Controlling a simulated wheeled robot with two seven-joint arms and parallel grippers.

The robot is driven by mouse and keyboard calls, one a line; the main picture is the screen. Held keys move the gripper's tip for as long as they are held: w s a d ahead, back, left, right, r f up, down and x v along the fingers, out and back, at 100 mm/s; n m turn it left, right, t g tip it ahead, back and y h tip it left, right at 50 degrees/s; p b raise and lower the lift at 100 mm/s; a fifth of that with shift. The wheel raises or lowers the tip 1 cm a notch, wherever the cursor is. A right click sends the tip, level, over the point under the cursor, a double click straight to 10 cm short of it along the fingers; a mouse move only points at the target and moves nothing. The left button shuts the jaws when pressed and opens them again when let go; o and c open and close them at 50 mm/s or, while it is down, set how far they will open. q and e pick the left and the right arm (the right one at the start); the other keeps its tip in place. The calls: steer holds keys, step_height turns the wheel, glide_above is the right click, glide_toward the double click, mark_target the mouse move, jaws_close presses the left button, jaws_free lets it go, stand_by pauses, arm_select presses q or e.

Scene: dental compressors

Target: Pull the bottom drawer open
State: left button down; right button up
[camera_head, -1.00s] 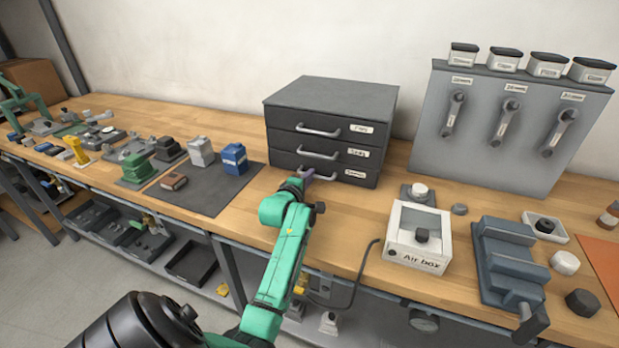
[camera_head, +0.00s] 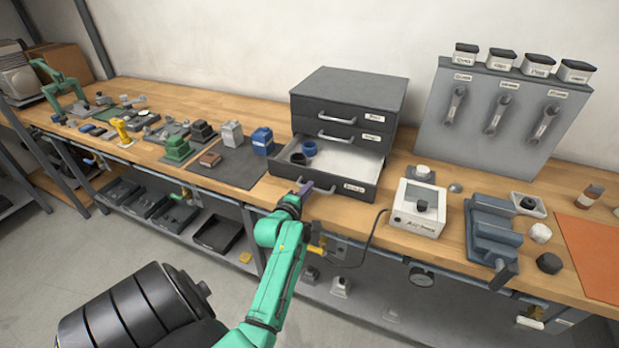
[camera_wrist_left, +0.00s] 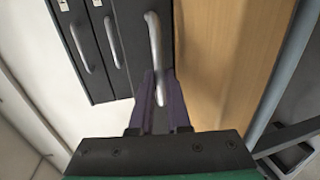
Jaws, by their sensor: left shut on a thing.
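The grey three-drawer cabinet (camera_head: 350,92) stands on the workbench against the wall. Its bottom drawer (camera_head: 352,191) is pulled out toward me, with its light inner floor showing. Inside it are a blue ring-like part (camera_head: 309,148) and a dark part (camera_head: 298,158). The upper two drawers are shut. My left gripper (camera_head: 305,188) is at the bottom drawer's front, shut on its handle. In the left wrist view, the purple fingers (camera_wrist_left: 158,98) close around the lower end of the silver handle (camera_wrist_left: 154,45). My right gripper is not in view.
A white air box (camera_head: 418,208) and a blue-grey vise (camera_head: 490,235) stand on the bench right of the drawer. A dark mat (camera_head: 225,168) with small containers lies to the left. A grey panel with wrenches (camera_head: 500,110) stands at the back right.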

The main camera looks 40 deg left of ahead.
arm_select(q)
steer(key=shift+s+d, duration=0.2)
steer(key=shift+s, duration=0.25)
steer(key=c, duration=1.2)
jaws_free()
steer(key=shift+s+d+r+p, duration=0.2)
steer(key=shift+s+p, duration=0.15)
steer(key=shift+p, duration=0.25)
steer(key=p+v, duration=0.7)
steer(key=v, duration=0.6)
steer(key=shift+s+d, duration=0.1)
steer(key=shift+s, duration=0.15)
